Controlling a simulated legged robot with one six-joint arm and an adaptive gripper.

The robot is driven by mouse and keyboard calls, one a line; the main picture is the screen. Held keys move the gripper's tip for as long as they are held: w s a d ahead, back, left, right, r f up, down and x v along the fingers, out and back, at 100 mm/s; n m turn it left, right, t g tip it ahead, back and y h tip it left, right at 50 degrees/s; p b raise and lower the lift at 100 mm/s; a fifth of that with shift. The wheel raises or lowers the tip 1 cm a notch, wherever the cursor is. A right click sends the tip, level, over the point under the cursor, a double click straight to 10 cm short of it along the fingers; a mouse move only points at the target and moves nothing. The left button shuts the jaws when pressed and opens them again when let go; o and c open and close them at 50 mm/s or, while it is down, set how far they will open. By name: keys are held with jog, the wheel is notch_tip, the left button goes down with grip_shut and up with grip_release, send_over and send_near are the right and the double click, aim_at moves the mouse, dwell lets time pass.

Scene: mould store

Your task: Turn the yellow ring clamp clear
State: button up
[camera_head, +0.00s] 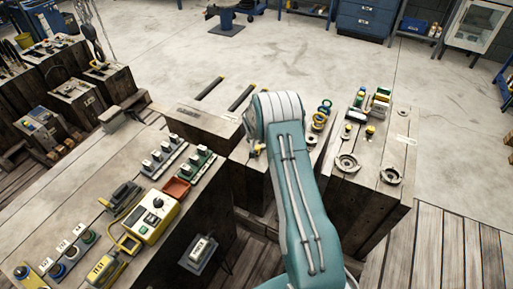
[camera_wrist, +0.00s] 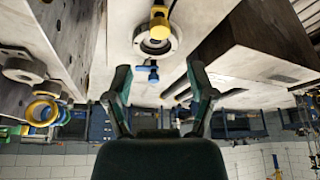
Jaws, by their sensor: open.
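In the wrist view a yellow clamp (camera_wrist: 159,22) lies over the edge of a round grey metal ring (camera_wrist: 171,44) on a pale block top. A small blue clamp or handle (camera_wrist: 148,74) sits just beside the same ring. My gripper (camera_wrist: 158,68) is open and empty, its two dark fingers spread on either side of the blue piece, with the yellow clamp beyond the tips and apart from them. In the head view my arm hides the gripper; a small yellow part (camera_head: 257,149) shows at the arm's left edge, but I cannot tell whether it is the clamp.
A block at right (camera_head: 385,195) bears grey rings (camera_head: 347,163) and small yellow-topped fittings (camera_head: 370,130). Loose yellow (camera_head: 318,118) and blue (camera_head: 325,107) rings lie right of my arm. A bench at left holds a yellow control box (camera_head: 150,217). The floor behind is largely clear.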

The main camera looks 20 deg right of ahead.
aim_at(257, 147)
jog(key=x, duration=0.8)
grip_shut()
